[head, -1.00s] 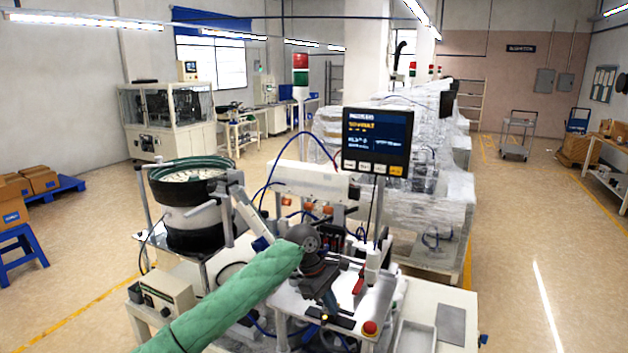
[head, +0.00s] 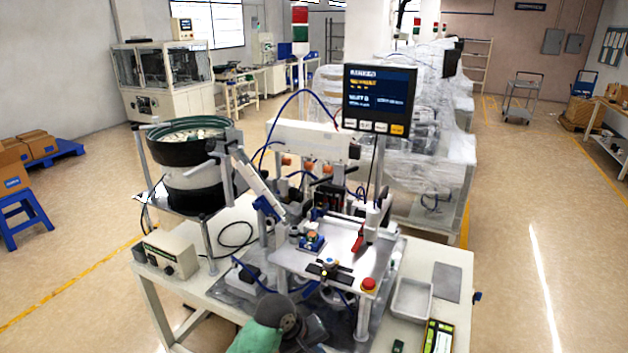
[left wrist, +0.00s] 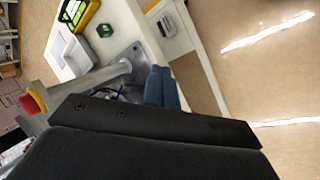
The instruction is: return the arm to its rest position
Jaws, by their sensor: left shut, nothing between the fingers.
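My left arm in its green sleeve (head: 258,338) comes in at the bottom edge of the head view, in front of the machine table. Its dark wrist part shows beside the sleeve, and the rest is cut off by the frame. In the left wrist view, the blue-grey fingers of my left gripper (left wrist: 162,74) are together with nothing between them, beside the table's edge and above the floor. The black gripper body fills the lower part of that view. My right gripper is in neither view.
The machine table (head: 452,262) holds a bowl feeder (head: 190,190), a screen (head: 379,98), a red stop button (head: 369,284), a white tray (head: 411,300) and a yellow-black case (head: 437,338). The red button (left wrist: 33,102) is close to the gripper body in the wrist view. Open floor lies right.

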